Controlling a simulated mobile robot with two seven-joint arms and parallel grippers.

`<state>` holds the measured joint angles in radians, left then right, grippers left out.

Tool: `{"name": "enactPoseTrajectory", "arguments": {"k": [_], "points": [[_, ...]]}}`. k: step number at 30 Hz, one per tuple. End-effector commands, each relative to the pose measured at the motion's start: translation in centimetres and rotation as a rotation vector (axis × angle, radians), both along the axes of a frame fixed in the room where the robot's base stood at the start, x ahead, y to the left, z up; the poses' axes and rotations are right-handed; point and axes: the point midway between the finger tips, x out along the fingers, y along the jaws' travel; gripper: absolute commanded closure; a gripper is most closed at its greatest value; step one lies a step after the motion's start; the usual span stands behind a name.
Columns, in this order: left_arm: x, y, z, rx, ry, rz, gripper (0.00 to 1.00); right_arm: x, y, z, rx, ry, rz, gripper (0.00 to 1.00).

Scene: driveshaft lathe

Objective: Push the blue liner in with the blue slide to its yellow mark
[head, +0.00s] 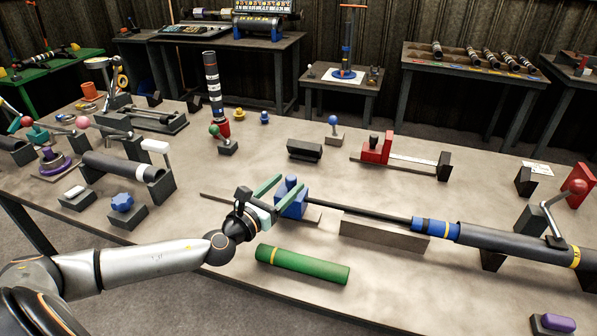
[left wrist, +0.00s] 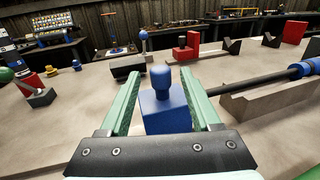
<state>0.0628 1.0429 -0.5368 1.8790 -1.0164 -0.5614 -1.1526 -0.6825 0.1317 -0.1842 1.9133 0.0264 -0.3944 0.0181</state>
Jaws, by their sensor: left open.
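The blue slide (head: 291,204), a block with a round knob on top, sits on a dark flat rail (head: 225,200). My left gripper (head: 294,183) is open, its green fingers on either side of the slide. In the left wrist view the slide (left wrist: 165,111) stands between the fingers (left wrist: 162,74), with no clear grip on it. A dark rod (head: 360,212) runs right from the slide to the blue liner (head: 427,225). The liner shows a yellow band and lies at the mouth of a dark tube (head: 510,242). I cannot make out a yellow mark by the slide.
A grey block (head: 385,234) stands under the rod. A green cylinder (head: 302,264) lies in front of the slide. A red-knobbed lever (head: 577,187) stands by the tube at right. A black block (head: 305,150) and a red slide fixture (head: 377,149) stand behind. Bare tabletop lies between.

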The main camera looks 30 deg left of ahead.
Motion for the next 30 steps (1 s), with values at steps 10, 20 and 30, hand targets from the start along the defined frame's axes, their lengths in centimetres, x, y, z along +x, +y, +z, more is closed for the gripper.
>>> {"name": "enactPoseTrajectory", "arguments": {"k": [10, 20, 30], "points": [[4.6, -0.1, 0.1, 0.0, -0.002, 0.0, 0.36, 0.2, 0.0, 0.6, 0.001, -0.004, 0.0, 0.24], [5.8, -0.2, 0.0, 0.0, 0.0, -0.002, 0.36, 0.2, 0.0, 0.6, 0.001, -0.005, 0.0, 0.24], [5.8, -0.2, 0.0, 0.0, 0.0, -0.002, 0.56, 0.2, 0.0, 0.7, 0.001, -0.005, 0.0, 0.24]]}}
